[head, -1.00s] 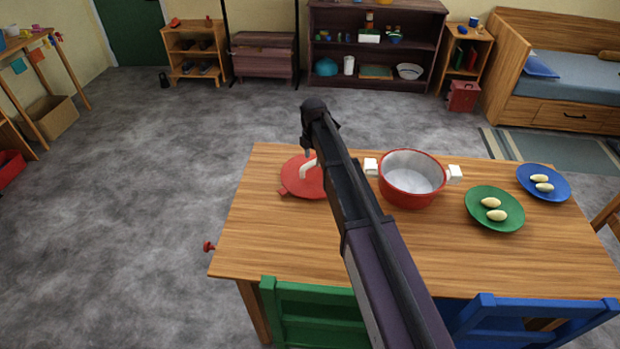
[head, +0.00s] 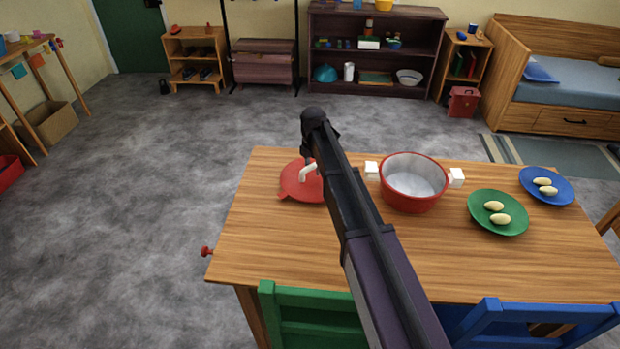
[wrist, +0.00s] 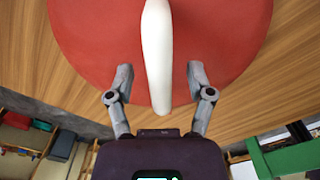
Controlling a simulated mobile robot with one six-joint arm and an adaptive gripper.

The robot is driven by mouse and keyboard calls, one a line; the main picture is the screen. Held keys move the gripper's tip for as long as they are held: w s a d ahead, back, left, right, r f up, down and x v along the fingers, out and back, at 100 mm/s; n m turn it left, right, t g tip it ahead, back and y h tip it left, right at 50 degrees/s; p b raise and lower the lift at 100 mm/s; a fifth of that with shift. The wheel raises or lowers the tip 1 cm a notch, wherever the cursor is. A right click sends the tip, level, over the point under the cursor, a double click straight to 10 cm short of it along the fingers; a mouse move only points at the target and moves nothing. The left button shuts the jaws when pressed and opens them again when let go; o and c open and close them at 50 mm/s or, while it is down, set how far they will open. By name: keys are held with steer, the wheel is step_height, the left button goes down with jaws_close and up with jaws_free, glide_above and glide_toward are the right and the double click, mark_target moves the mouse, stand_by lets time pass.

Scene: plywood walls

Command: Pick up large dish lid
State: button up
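The large dish lid (head: 298,182) is a red disc with a white arched handle (head: 309,172). It lies on the wooden table left of the red pot, partly hidden behind my arm in the head view. In the wrist view the red lid (wrist: 222,45) fills the upper middle, and its white handle (wrist: 158,55) runs down between my fingers. My gripper (wrist: 158,80) is open, with one grey finger on each side of the handle and a gap on both sides. The head view does not show the fingertips clearly.
A red pot (head: 413,195) with white handles stands right of my arm. A green plate (head: 480,221) and a blue plate (head: 557,194), each with pale oval food, lie further right. Green (head: 312,295) and blue (head: 540,312) chairs stand at the near edge. The table's left part is clear.

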jaws_close()
steer(key=shift+r, duration=0.15)
step_height(320, 180, up, 10)
steer(key=p, duration=1)
stand_by(0.8)
step_height(320, 180, up, 16)
steer(key=p, duration=1.6)
